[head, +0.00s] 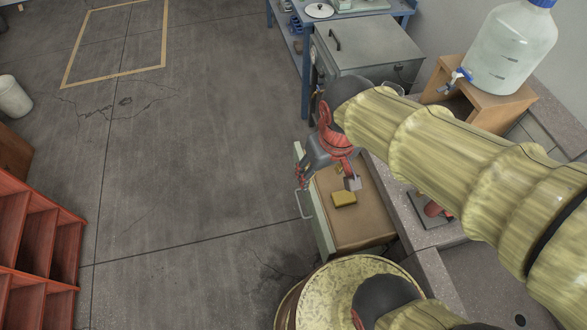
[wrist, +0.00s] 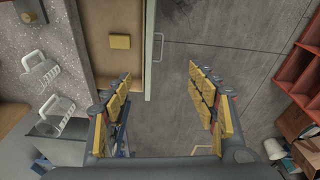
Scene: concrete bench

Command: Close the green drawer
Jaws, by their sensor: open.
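The green drawer stands open, its pale green front (head: 322,222) facing left in the head view, with a light bar handle (head: 304,204) on it. Its brown inside shows, and a yellow block (head: 344,199) lies there. In the wrist view the drawer front (wrist: 149,50) and handle (wrist: 158,50) are seen from above, with the block (wrist: 120,41) to their left. My gripper (head: 326,178) is over the far end of the drawer, fingers apart and empty. In the wrist view the front lies between my fingers (wrist: 161,78); I cannot tell whether they touch it. My arm hides some of the bench.
A round barrel top (head: 335,295) stands close to the drawer's near side. A grey metal cabinet (head: 368,45) is beyond it. A wooden stand (head: 480,100) holds a water jug (head: 510,45). Red shelves (head: 35,240) are far left. The floor between is clear.

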